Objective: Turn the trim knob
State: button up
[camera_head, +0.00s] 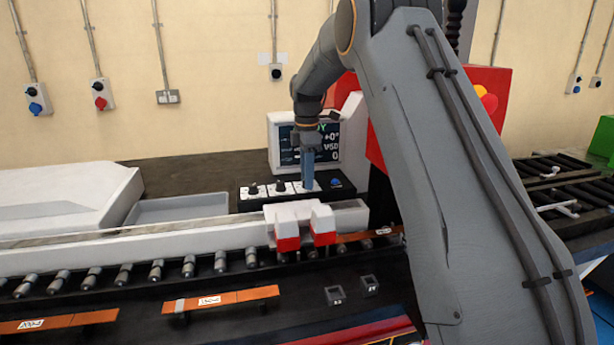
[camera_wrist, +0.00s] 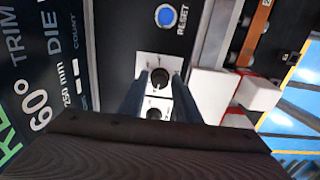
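A row of dark knobs on white plates sits on the black control panel below the screen. My gripper (camera_head: 307,178) points down over the rightmost knob, beside the blue button. In the wrist view my gripper (camera_wrist: 160,82) has its two blue-grey fingers apart, one on each side of a dark knob (camera_wrist: 162,78), with narrow gaps seeming to show. I cannot tell whether the tips touch it or how deep they reach. Another knob (camera_wrist: 154,113) shows further down between the fingers. Two knobs (camera_head: 253,189) (camera_head: 280,187) stand clear at left. No readable label marks which is the trim knob.
The screen (camera_head: 285,139) stands behind the panel; its wrist view (camera_wrist: 35,75) shows "60°" and "TRIM". A blue RESET button (camera_wrist: 167,16) lies close to the gripped area. White and red blocks (camera_head: 288,232) sit on the machine in front. A grey tray (camera_head: 180,207) is left.

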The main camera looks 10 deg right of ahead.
jog(key=c, duration=0.6)
jog(key=shift+m, duration=0.3)
jog(key=m+b, duration=0.1)
jog(key=m, duration=0.9)
jog(key=shift+m, duration=0.4)
jog(key=m, duration=0.6)
jog(key=shift+r+b, duration=0.1)
jog(key=shift+b, duration=0.2)
jog(key=m, duration=0.6)
jog(key=shift+m, duration=0.3)
